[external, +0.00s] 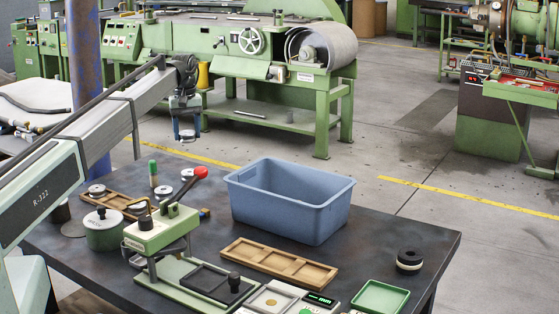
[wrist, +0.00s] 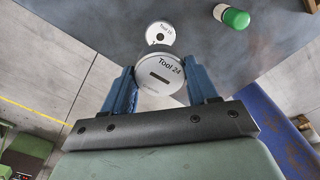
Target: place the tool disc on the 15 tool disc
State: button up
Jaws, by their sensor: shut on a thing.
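A silvery tool disc marked Tool 24 (wrist: 160,75), with a dark slot, sits between the blue fingers of my gripper (wrist: 160,88). A second disc, whose small lettering seems to read Tool 15 (wrist: 160,34), lies on the dark table just beyond the held disc in the wrist view. The held disc slightly overlaps it there. In the external view my gripper (external: 186,134) hangs above the table's back edge, apart from the tabletop. A disc (external: 187,174) lies below it, likely the Tool 15 one.
A green-capped bottle (wrist: 235,18) stands near the Tool 15 disc; it also shows in the external view (external: 153,172). A blue bin (external: 290,200) stands to the right. A green press with a red knob (external: 201,171), wooden trays (external: 279,262) and a green pot (external: 103,232) occupy the front.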

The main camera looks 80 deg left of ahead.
aim_at(190, 172)
jog(key=shift+f+m, duration=0.1)
jog(key=shift+m, duration=0.3)
jog(key=shift+f, duration=4.85)
jog(key=shift+f, duration=0.15)
jog(key=o, duration=1.3)
jog(key=shift+d, duration=0.1)
notch_tip(190, 172, up, 12)
jog(key=shift+r, duration=0.15)
